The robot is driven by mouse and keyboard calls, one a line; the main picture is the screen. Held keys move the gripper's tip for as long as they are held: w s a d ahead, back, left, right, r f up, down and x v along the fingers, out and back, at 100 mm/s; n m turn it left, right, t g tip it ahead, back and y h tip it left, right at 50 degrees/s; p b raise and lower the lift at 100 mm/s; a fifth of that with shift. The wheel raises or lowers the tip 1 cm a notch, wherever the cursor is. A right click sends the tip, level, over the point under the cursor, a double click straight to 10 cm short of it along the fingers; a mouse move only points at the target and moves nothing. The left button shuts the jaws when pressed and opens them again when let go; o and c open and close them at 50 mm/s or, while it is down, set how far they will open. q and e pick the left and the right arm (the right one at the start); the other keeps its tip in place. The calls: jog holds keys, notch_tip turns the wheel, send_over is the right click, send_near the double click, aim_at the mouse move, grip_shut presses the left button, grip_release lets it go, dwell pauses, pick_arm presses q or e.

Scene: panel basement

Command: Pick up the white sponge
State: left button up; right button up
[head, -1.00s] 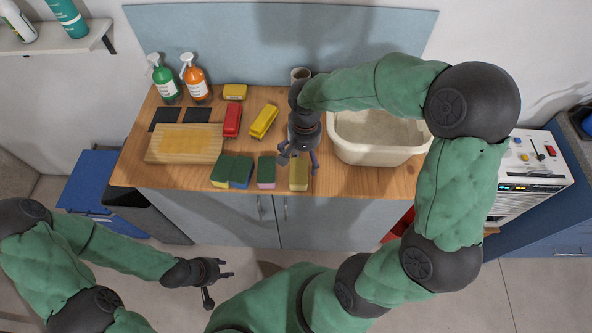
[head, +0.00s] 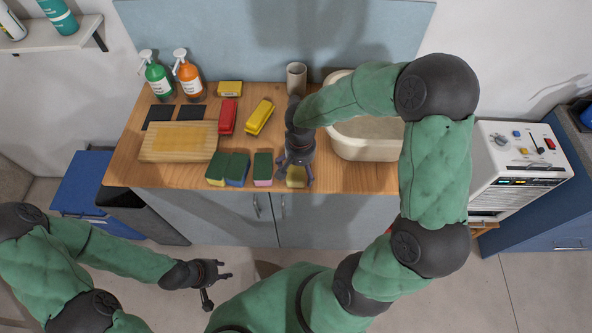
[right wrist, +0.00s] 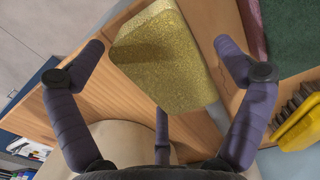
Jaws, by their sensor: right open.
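No plainly white sponge shows. A yellow sponge (head: 296,181) lies at the counter's front edge, partly hidden by my right gripper (head: 294,174). In the right wrist view this yellow sponge (right wrist: 168,62) is just beyond and between the spread fingers of my right gripper (right wrist: 160,85), which is open; I see no grip on it. To its left in the head view are a green-topped sponge with a pink side (head: 263,168) and green-topped sponges with yellow and blue sides (head: 237,169). My left gripper (head: 220,288) is open and empty, in front of the counter.
A cream basin (head: 365,145) stands right of the right gripper, partly behind my arm. A cup (head: 296,78), red brush (head: 228,116), yellow brush (head: 259,117), cutting board (head: 178,143) and spray bottles (head: 188,76) share the counter. The front edge is close.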

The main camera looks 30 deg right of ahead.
jog(key=c, duration=0.8)
jog(key=shift+r, duration=0.1)
jog(key=shift+r, duration=0.5)
notch_tip(320, 180, up, 2)
jog(key=shift+w+r+p, duration=0.1)
jog(key=shift+r+p, duration=0.1)
jog(key=shift+p, duration=0.3)
jog(key=s+a+r, duration=0.2)
jog(key=r, duration=0.1)
jog(key=s+a+r+p, duration=0.1)
jog(key=r, duration=0.1)
jog(key=shift+a+r, duration=0.1)
jog(key=s+a+r, duration=0.1)
jog(key=s+a, duration=0.1)
jog(key=s+a+r+p, duration=0.1)
jog(key=s+a+r, duration=0.2)
jog(key=s+a, duration=0.1)
jog(key=a, duration=0.1)
jog(key=shift+s+r, duration=0.15)
jog(key=shift+s, duration=0.25)
